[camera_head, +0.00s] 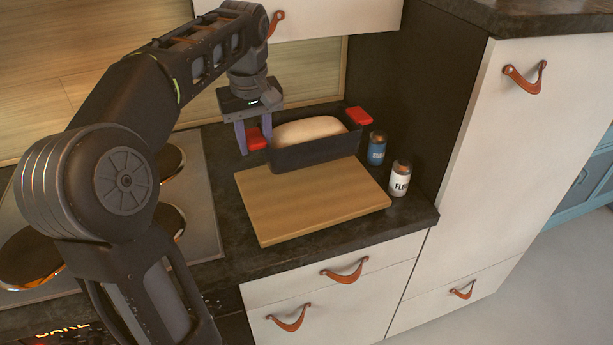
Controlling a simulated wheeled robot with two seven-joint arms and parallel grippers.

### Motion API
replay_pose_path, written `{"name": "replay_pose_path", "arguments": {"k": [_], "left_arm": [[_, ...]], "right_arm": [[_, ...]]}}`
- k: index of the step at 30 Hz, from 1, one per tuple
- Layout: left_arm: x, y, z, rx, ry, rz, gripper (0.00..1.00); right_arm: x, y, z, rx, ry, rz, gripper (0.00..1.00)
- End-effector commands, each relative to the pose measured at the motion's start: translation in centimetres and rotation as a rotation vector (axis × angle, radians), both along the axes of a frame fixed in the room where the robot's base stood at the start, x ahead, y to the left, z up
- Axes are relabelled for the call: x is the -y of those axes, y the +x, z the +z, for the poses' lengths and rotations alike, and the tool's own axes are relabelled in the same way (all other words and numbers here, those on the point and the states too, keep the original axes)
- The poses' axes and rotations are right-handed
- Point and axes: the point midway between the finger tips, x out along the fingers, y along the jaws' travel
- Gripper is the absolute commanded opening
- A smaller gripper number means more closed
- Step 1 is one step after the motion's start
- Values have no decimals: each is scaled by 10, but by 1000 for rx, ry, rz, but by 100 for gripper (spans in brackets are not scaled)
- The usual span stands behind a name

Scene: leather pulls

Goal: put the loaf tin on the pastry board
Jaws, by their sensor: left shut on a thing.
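The loaf tin (318,154) is dark, with a red grip at each end and a pale loaf of dough (308,130) in it. It is level and covers the back part of the wooden pastry board (310,205) in the camera_head view. I cannot tell whether its underside touches the board or is just above it. My left gripper (254,141) points down and is shut on the tin's left red grip. The front of the board is bare. My right gripper is not in view.
A blue can (376,149) and a white flour can (400,178) stand close to the right of the tin and board. A hob (190,190) lies to the left. A tall cabinet (530,130) bounds the dark counter on the right.

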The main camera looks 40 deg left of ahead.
Motion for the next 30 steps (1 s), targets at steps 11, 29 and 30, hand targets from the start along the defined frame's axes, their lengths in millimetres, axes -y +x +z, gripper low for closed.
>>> {"name": "replay_pose_path", "arguments": {"k": [11,29,30], "left_arm": [[0,1,-6,4,1,0,0],[0,1,-61,5,1,0,0],[0,1,-61,5,1,0,0]], "right_arm": [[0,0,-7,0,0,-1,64],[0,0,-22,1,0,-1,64],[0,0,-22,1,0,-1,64]]}}
